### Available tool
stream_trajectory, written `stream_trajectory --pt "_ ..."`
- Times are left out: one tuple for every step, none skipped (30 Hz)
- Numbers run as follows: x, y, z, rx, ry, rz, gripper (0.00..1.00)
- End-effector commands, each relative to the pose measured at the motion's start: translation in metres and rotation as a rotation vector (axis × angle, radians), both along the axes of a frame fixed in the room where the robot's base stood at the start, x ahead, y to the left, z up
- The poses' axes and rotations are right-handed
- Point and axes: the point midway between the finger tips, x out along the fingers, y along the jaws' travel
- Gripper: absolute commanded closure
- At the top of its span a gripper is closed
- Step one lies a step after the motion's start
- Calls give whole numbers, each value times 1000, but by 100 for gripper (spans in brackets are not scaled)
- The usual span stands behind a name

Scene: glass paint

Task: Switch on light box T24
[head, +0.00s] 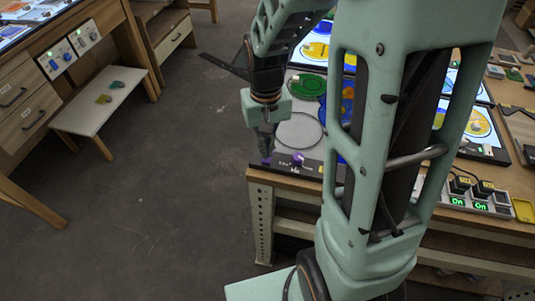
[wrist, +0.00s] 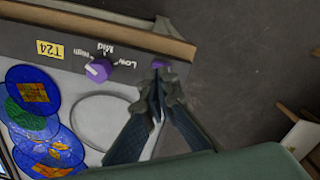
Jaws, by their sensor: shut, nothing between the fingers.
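Light box T24 (wrist: 82,104) lies at the table's corner, with a yellow T24 label (wrist: 36,49) on its dark control strip. A purple knob (wrist: 99,70) marked High, Mid and Low sits on the strip and also shows in the head view (head: 298,158). A small purple button (wrist: 158,63) is near the strip's end. The panel looks grey and unlit beside the brighter boxes. My gripper (wrist: 157,82) is shut and empty, its fingertips right by the button and partly covering it; contact cannot be told. In the head view my gripper (head: 267,150) points down over the strip.
Colored glass discs (wrist: 38,118) lie on the panel, beside a clear round disc (wrist: 100,121). Other light boxes (head: 470,127) glow on the same table. A power strip (head: 468,203) shows green On lights. Open floor (head: 165,195) lies left, before a small stool (head: 100,99).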

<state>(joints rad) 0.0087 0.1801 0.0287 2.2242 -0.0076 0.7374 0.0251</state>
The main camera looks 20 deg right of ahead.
Motion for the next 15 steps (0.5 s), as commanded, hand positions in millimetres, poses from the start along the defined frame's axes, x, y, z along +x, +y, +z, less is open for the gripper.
stream_trajectory --pt "0 0 0 0 0 0 100" --pt "0 0 0 0 0 0 100" --pt "0 0 -1 0 0 0 100" --pt "0 0 -1 0 0 0 100" --pt "0 0 -2 0 0 0 100" --pt "0 0 -2 0 0 0 100" --pt "0 0 -3 0 0 0 100" --pt "0 0 -3 0 0 0 100" --pt "0 0 -4 0 0 0 100" --pt "0 0 -4 0 0 0 100" --pt "0 0 -5 0 0 0 100" --pt "0 0 -5 0 1 0 100" --pt "0 0 -6 0 1 0 100" --pt "0 0 -6 0 1 0 100" --pt "0 0 -7 0 0 0 100"
